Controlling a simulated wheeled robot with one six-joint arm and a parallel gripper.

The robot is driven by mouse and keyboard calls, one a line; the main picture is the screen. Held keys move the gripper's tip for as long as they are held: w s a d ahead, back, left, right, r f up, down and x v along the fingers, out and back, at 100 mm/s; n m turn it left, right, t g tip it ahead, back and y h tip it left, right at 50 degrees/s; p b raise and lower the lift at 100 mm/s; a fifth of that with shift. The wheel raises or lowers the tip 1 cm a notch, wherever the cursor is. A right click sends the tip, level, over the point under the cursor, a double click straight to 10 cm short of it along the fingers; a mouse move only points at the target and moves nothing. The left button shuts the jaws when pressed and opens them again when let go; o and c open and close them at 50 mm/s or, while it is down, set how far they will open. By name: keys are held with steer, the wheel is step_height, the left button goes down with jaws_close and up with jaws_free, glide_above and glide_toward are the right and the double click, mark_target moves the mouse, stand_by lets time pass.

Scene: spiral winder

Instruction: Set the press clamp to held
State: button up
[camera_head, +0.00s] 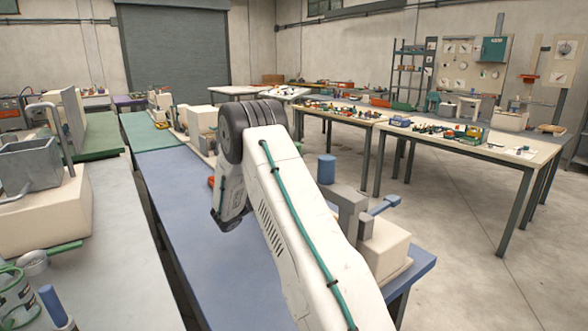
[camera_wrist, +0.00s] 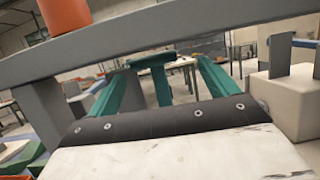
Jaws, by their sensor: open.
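My gripper (camera_wrist: 165,85) shows in the wrist view with two teal fingers spread apart. A teal T-shaped piece (camera_wrist: 153,63) shows between them; I cannot tell whether it is touched. A grey frame (camera_wrist: 170,35) arches across the view close to the fingers, with an orange cylinder (camera_wrist: 66,14) on top; it may be the press clamp. In the head view my arm hides the gripper and most of this spot; only a small orange-red bit (camera_head: 211,182) shows beside the arm. Whether the clamp is held cannot be seen.
A grey box fixture (camera_head: 28,166) stands at left. Floor at right is clear.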

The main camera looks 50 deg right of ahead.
steer(key=shift+h, duration=0.4)
steer(key=x, duration=0.5)
steer(key=w+x, duration=0.1)
steer(key=x, duration=0.1)
steer(key=shift+s+d+r, duration=0.1)
steer(key=shift+d+r, duration=0.1)
steer(key=shift+d, duration=0.25)
